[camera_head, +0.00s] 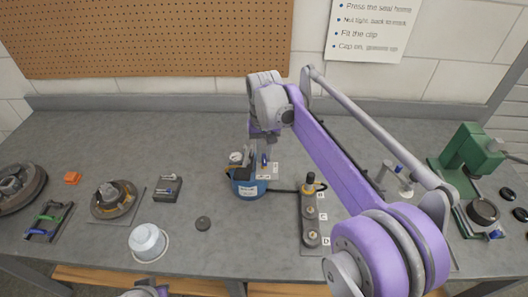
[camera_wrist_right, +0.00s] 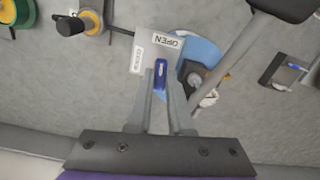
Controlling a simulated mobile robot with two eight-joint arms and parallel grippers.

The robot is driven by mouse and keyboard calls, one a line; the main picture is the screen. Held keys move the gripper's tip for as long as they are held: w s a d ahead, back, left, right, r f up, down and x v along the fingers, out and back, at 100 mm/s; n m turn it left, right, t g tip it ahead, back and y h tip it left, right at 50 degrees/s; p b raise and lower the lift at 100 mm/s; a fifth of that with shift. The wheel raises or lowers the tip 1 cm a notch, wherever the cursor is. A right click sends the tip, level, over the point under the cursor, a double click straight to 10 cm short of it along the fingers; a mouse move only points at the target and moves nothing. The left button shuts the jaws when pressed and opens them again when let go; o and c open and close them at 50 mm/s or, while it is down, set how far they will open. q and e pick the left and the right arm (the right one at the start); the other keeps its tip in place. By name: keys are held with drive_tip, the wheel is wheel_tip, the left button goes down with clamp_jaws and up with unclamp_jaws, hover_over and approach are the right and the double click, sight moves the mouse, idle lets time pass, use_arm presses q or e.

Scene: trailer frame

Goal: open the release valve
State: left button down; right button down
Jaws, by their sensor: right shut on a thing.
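The release valve's blue lever (camera_wrist_right: 160,75) stands between the two fingers of my right gripper (camera_wrist_right: 161,88), which is shut on it. Its label plate (camera_wrist_right: 149,37) carries an OPEN label (camera_wrist_right: 167,40) beyond the lever and a CLOSED label (camera_wrist_right: 137,59) to the left. In the head view the blue lever (camera_head: 264,160) shows at the plate, beside the blue canister (camera_head: 249,190). My right gripper (camera_head: 263,136) reaches down there from above, its fingers mostly hidden. Only a piece of my left arm shows at the bottom edge; its gripper is out of view.
A green press (camera_head: 468,156) stands right. The bench behind is clear.

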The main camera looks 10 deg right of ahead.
sight(264, 158)
drive_tip(key=shift+r+m, duration=0.1)
drive_tip(key=shift+m, duration=0.7)
drive_tip(key=c, duration=0.8)
unclamp_jaws()
wheel_tip(264, 158, up, 11)
drive_tip(key=shift+f+p, duration=0.15)
drive_tip(key=shift+p, duration=0.6)
